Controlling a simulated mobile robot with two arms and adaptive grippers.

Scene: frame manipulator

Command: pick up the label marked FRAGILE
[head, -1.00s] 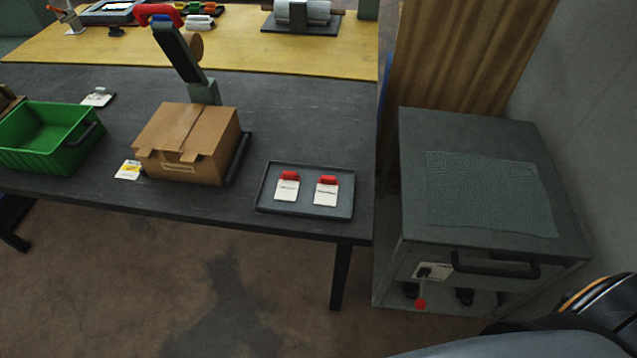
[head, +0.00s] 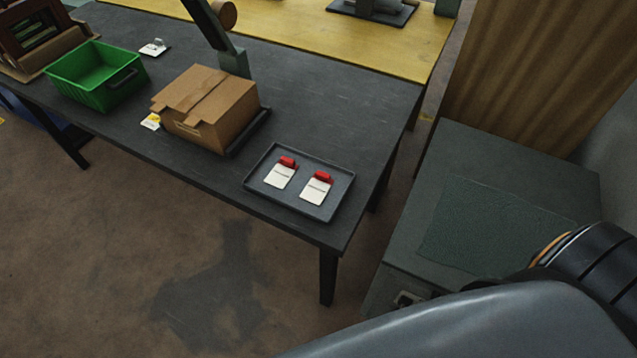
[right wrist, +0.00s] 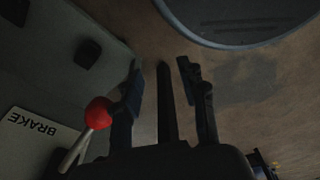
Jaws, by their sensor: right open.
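Two white labels with red clips lie side by side on a dark tray (head: 335,213) at the table's near right corner. The left label (head: 279,177) and the right label (head: 316,190) carry print too small to read, so I cannot tell which is marked FRAGILE. My right gripper (right wrist: 165,85) shows in the right wrist view, open, with its fingers apart. A red knob (right wrist: 98,113) on a lever is beside its left finger; I cannot tell whether they touch. My left gripper is not in view.
A cardboard box (head: 208,103) stands left of the tray, with a yellow-and-white label (head: 151,121) beside it. A green bin (head: 96,77) is further left. A grey cabinet (head: 480,160) stands right of the table. A BRAKE sign (right wrist: 35,132) is near the red knob.

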